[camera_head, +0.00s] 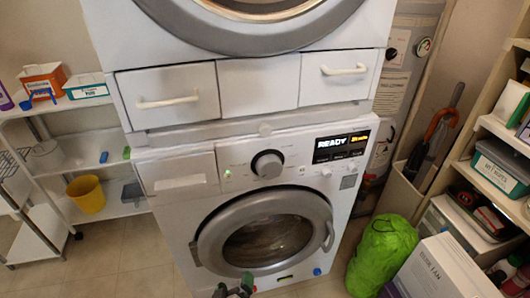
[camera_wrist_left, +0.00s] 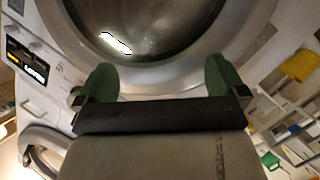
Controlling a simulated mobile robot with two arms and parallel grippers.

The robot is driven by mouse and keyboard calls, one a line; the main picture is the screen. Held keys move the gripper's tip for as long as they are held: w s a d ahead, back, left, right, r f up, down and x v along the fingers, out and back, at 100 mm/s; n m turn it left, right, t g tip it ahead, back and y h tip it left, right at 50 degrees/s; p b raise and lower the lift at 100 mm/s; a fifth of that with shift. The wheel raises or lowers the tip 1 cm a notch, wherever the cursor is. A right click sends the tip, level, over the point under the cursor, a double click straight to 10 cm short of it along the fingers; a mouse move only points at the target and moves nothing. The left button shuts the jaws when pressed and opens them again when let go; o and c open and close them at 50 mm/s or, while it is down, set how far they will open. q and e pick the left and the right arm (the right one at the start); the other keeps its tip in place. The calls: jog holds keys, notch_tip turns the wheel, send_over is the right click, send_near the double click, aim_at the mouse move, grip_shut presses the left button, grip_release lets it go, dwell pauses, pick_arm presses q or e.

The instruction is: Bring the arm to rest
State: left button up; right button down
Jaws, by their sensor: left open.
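My left gripper (camera_head: 233,289) shows at the bottom edge of the head view, in front of the lower washing machine (camera_head: 180,180). In the left wrist view its two green fingers (camera_wrist_left: 162,80) stand wide apart with nothing between them. Beyond them is a round machine door (camera_wrist_left: 150,30) with dark glass; I cannot tell the gap to it. Most of my left arm is hidden below the head view. My right gripper is in neither view.
A white shelf unit (camera_head: 95,145) with a yellow bucket (camera_head: 87,194) stands at the left. A green bag (camera_head: 381,254) and a white box (camera_head: 445,268) stand on the floor at the right. Tiled floor (camera_head: 125,262) is clear at the lower left.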

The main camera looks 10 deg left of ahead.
pick_arm(q)
jog(key=s+a+f+m+g+h+p, duration=0.15)
jog(key=s+f+m+g, duration=0.45)
jog(key=s+f, duration=0.75)
jog(key=s+a+f+m+g, duration=0.1)
jog(key=s+a+f+g, duration=0.1)
jog(key=s, duration=0.5)
jog(key=s+a+f+m+g+y+p, duration=0.1)
jog(key=s+a+f+m+g, duration=0.1)
jog(key=s, duration=0.6)
jog(key=s+a+f+m+g+p, duration=0.1)
jog(key=s+g, duration=0.3)
jog(key=s, duration=0.4)
jog(key=shift+a+f+m, duration=0.4)
jog(key=shift+a+f, duration=0.4)
jog(key=shift+f, duration=0.05)
